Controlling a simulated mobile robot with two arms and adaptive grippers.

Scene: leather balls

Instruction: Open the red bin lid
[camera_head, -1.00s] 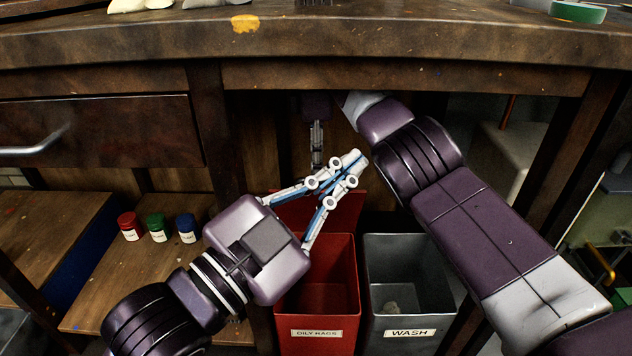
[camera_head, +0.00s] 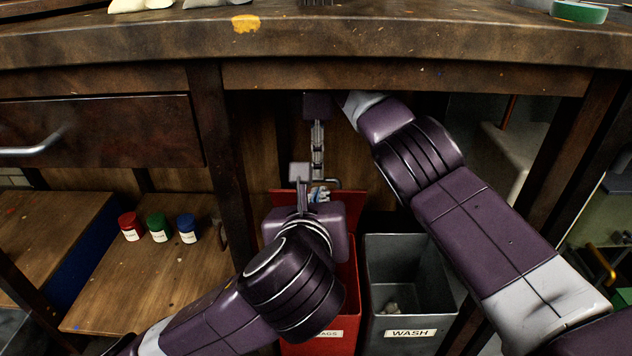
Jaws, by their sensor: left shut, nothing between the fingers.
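The red bin (camera_head: 347,318) stands under the workbench, its label partly covered by my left arm. Its red lid (camera_head: 283,198) is raised at the back of the bin, with a grey handle-like bar (camera_head: 331,183) near its top edge. My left gripper (camera_head: 319,194) is at the lid, in front of this bar. It is shut and empty; its fingers are mostly hidden behind its own wrist. I cannot tell whether it touches the lid. My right gripper (camera_head: 317,150) hangs edge-on under the bench, just above the lid; its jaw opening cannot be made out.
A grey WASH bin (camera_head: 411,322) stands open to the right, with pale contents. Red (camera_head: 130,228), green (camera_head: 158,230) and blue (camera_head: 187,230) jars sit on the wooden shelf at left. The workbench edge (camera_head: 420,45) and its legs enclose the space.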

